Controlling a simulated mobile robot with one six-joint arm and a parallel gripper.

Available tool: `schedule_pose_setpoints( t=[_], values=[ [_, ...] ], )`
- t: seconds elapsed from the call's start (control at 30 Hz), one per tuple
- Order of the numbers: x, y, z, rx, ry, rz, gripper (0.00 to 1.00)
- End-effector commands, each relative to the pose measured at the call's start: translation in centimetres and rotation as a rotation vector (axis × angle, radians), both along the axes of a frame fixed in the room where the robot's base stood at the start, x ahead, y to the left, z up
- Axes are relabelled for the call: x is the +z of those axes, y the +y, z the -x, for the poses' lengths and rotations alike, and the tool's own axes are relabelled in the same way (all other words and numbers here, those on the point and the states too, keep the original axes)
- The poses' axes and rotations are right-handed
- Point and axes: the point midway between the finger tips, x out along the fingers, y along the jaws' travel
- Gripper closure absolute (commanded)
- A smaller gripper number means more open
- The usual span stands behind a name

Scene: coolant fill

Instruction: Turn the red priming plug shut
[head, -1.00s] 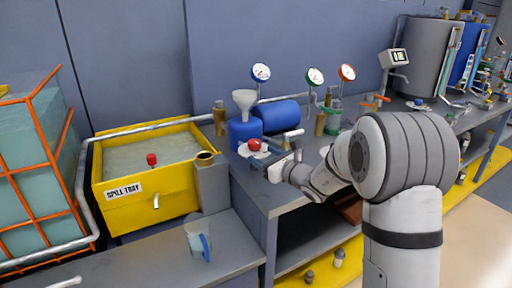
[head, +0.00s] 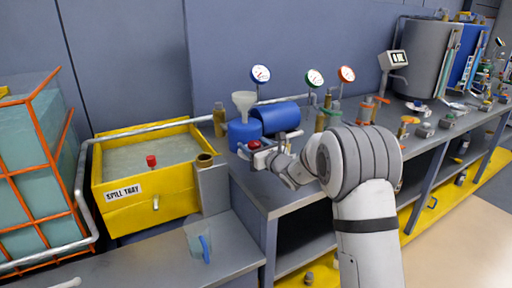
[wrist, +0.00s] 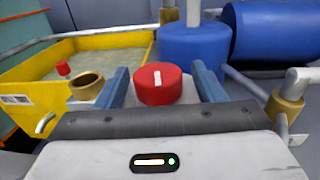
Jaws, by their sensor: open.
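The red priming plug (wrist: 158,84) is a round red knob with a white bar on its top, seen in the middle of the wrist view. The bar points roughly away from the wrist camera. In the head view the plug (head: 254,145) shows small and partly covered by my gripper. My gripper (wrist: 163,80) is open, with one blue finger on each side of the plug. A gap shows between the plug and each finger, wider on the right. The plug's lower part is hidden behind the gripper body.
A blue pump body (head: 244,133) with a white funnel (head: 244,99) and a blue cylinder (head: 278,117) stand just behind. A yellow spill tray (head: 150,201) is to the left. A brass-rimmed port (wrist: 87,85) is left of the gripper. A pipe (wrist: 300,78) is at right.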

Motion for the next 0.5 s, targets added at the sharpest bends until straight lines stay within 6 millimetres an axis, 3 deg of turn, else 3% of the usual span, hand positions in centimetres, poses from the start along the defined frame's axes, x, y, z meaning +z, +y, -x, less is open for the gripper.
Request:
schedule_pose_setpoints(
  t=[0.07,0.5],
  values=[
    [0.00,0.02,0.03,0.001,0.000,0.000,0.37],
    [0.03,0.05,0.05,0.001,-0.001,0.000,0.72]
  ],
)
